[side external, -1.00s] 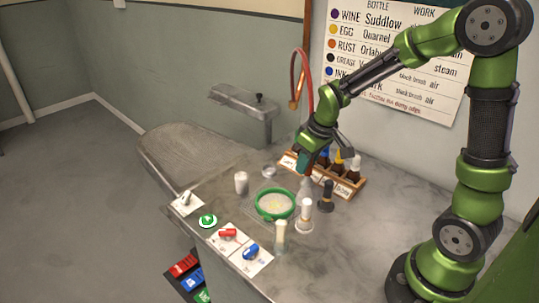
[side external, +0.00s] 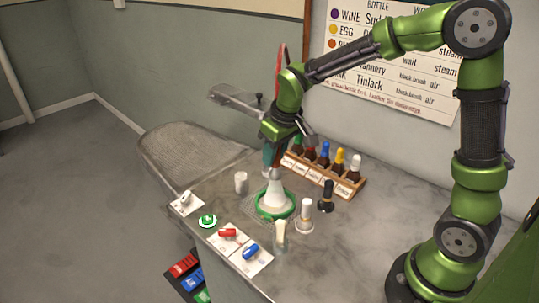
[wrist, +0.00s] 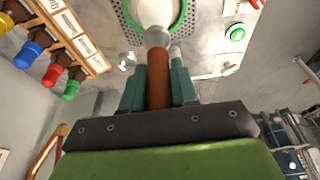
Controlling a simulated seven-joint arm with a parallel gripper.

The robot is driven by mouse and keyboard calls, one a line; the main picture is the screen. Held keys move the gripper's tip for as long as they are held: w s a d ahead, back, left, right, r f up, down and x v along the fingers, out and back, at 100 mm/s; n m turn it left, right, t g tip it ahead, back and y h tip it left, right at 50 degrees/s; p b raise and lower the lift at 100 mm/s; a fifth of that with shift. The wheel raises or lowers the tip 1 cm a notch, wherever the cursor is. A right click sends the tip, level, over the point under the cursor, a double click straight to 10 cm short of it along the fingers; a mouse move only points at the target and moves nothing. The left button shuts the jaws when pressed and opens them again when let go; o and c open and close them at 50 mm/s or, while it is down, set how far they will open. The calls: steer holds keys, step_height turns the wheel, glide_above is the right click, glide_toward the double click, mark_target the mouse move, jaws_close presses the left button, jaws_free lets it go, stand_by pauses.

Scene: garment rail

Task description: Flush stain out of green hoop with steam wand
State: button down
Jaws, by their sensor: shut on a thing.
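The green hoop (side external: 259,209) lies flat on a perforated plate in the worktop; its rim also shows at the top of the wrist view (wrist: 183,12). My gripper (side external: 270,157) is above and slightly behind the hoop. In the wrist view its teal fingers (wrist: 158,85) are shut on the brown-orange handle of the steam wand (wrist: 159,65). The wand's metal nozzle (wrist: 157,38) points down at the hoop. A white cone of steam (side external: 274,195) spreads from below the gripper onto the cloth inside the hoop. It hides most of the cloth, so I cannot see the stain.
A wooden rack of dropper bottles (side external: 345,187) stands behind right. A black brush (side external: 326,196), a white-topped brush (side external: 305,214) and a glass jar (side external: 281,238) stand right and in front. A white cup (side external: 241,182) is left. Green (side external: 208,221), red and blue controls line the front.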

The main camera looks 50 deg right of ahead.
mark_target(273, 171)
steer(key=shift+f, duration=2.5)
